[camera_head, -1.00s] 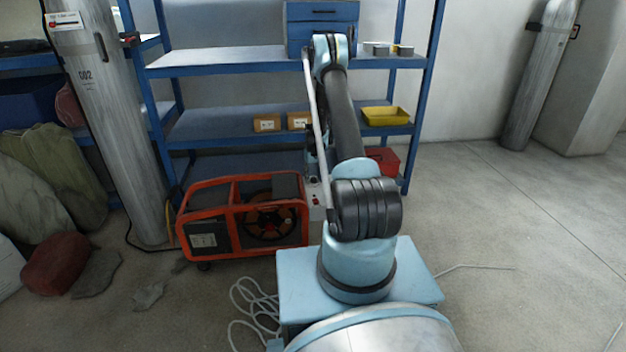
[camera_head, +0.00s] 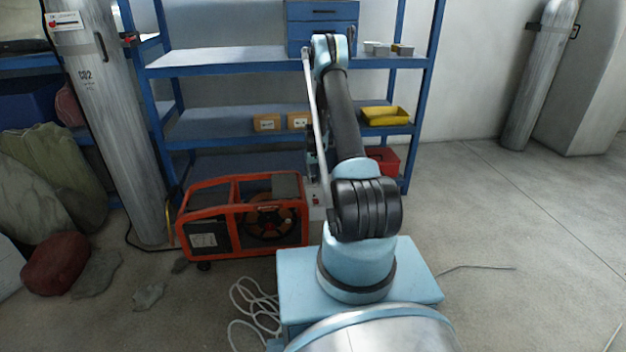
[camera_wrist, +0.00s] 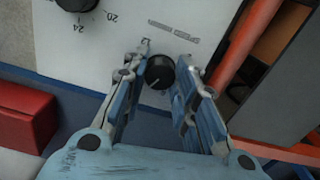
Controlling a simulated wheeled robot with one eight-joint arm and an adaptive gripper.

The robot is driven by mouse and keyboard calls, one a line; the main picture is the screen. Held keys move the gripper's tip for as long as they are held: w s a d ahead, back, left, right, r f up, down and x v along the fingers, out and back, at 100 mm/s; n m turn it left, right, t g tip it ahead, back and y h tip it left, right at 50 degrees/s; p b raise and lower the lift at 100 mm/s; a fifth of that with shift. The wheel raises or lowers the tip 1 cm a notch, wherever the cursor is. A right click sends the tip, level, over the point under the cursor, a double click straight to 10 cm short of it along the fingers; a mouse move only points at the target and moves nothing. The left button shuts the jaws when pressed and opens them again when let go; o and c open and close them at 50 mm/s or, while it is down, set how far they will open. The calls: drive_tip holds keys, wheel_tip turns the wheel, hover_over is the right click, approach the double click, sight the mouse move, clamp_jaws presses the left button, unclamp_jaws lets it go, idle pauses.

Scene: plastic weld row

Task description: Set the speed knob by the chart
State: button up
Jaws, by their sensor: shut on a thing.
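In the wrist view a round black knob (camera_wrist: 160,72) with a pale pointer line sits on a white panel (camera_wrist: 110,60). My gripper (camera_wrist: 163,65) has one finger on each side of the knob and is shut on it. The pointer slants down and left. A printed 12 shows by the left fingertip. A second black knob (camera_wrist: 76,4), cut off at the top edge, has 20 and 24 printed beside it. In the head view my arm hides the knob and my gripper. A white label (camera_head: 203,240) on the orange-framed machine (camera_head: 243,253) is too small to read.
A blue shelf rack (camera_head: 220,130) stands behind the machine, with a yellow tray (camera_head: 385,116) and a red box (camera_head: 385,158). A gas cylinder (camera_head: 110,120) stands at left, with a small sign (camera_head: 64,20). The floor at right is mostly clear.

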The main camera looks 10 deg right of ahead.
sight(314, 178)
drive_tip(key=o, duration=1)
drive_tip(key=shift+r, duration=0.15)
drive_tip(key=shift+o, duration=0.2)
drive_tip(key=shift+w+r, duration=0.2)
drive_tip(key=shift+r, duration=0.25)
drive_tip(key=r, duration=0.6)
drive_tip(key=shift+s, duration=0.4)
drive_tip(key=shift+w+d+r, duration=0.1)
drive_tip(key=shift+w, duration=0.25)
drive_tip(key=shift+s+r, duration=0.1)
drive_tip(key=shift+r, duration=2.15)
